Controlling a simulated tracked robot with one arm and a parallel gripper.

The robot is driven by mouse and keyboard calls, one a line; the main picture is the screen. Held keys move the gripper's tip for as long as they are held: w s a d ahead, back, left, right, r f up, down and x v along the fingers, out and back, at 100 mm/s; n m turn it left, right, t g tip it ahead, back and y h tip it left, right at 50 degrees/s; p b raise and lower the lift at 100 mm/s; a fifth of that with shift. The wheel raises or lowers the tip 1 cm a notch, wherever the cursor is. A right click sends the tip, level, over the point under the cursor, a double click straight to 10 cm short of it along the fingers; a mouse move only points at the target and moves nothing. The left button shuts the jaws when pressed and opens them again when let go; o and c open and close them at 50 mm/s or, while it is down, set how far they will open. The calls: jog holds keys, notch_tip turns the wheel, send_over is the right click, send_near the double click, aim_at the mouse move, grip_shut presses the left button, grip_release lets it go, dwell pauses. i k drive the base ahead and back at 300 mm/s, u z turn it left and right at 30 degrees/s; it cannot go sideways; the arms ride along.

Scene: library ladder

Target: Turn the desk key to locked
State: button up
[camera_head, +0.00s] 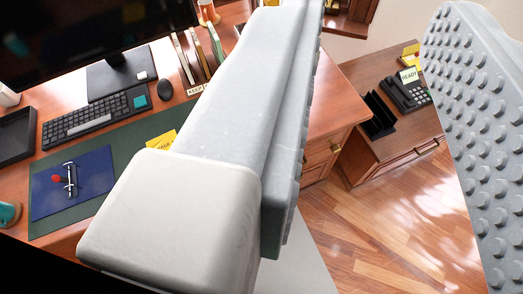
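My gripper (372,70) fills much of the view, with one large grey finger across the middle and a studded finger at the right edge. The fingers are wide apart, and I see nothing held between them. The wooden desk (325,105) lies beyond, with drawers on its right side. A small brass fitting (335,148) shows on a drawer front just right of the middle finger. I cannot tell whether it is a handle or a lock. No desk key is clearly visible; the middle finger hides part of the desk.
A monitor (75,35), keyboard (95,117), mouse (168,90) and blue binder (72,183) are on the desk at left. Upright books (184,58) stand behind. A lower cabinet (410,140) at right bears a telephone (405,92). Wooden floor (390,225) is clear below it.

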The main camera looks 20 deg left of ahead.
aim_at(335, 148)
jog(key=z, duration=0.35)
jog(key=k, duration=0.85)
jog(key=z, duration=0.75)
jog(key=i, duration=1)
jog(key=u, duration=0.05)
